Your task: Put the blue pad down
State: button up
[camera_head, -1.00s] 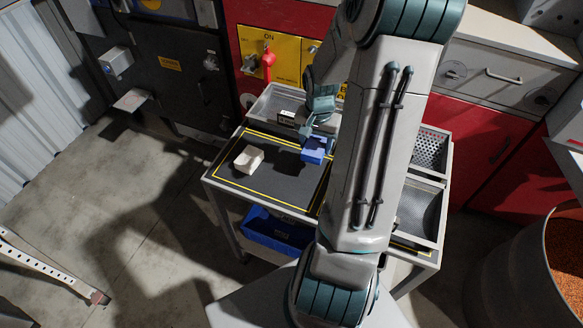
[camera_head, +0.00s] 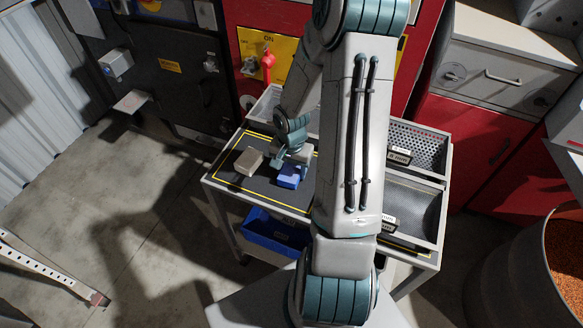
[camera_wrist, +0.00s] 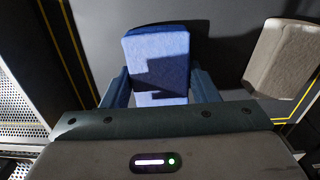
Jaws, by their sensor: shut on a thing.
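The blue pad (camera_head: 288,175) is a small block at the black mat (camera_head: 226,183) on the cart top, in the head view. In the wrist view the blue pad (camera_wrist: 157,62) sits between the two fingers, with a shadow across it. My gripper (camera_head: 291,165) is shut on it; the fingers also show in the wrist view (camera_wrist: 158,88). I cannot tell whether the pad touches the mat. A beige block (camera_head: 249,161) lies on the mat left of the pad, apart from it; it also shows in the wrist view (camera_wrist: 284,56).
Metal trays with labels, one perforated (camera_head: 420,143), line the cart's right side, partly hidden by my arm. A blue bin (camera_head: 272,231) is on the lower shelf. The mat's front left is clear. A barrel of orange granules (camera_head: 567,250) stands at right.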

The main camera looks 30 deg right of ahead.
aim_at(291, 170)
jog(key=shift+f, duration=0.1)
jog(key=o, duration=0.9)
jog(key=shift+f, duration=0.1)
notch_tip(291, 170, up, 13)
jog(key=shift+s+a+r+n+t, duration=0.55)
jog(key=shift+s+a+r+n, duration=1.1)
jog(key=shift+s+a+r, duration=0.5)
jog(key=shift+s+a+r+n+t, duration=0.5)
jog(key=shift+s+a+r+n, duration=1.2)
jog(key=shift+s+a+r, duration=0.45)
jog(key=shift+s+a+r+n+t, duration=0.55)
jog(key=shift+s+a+r+n, duration=1.25)
jog(key=shift+s+r, duration=0.55)
jog(key=shift+a, duration=0.15)
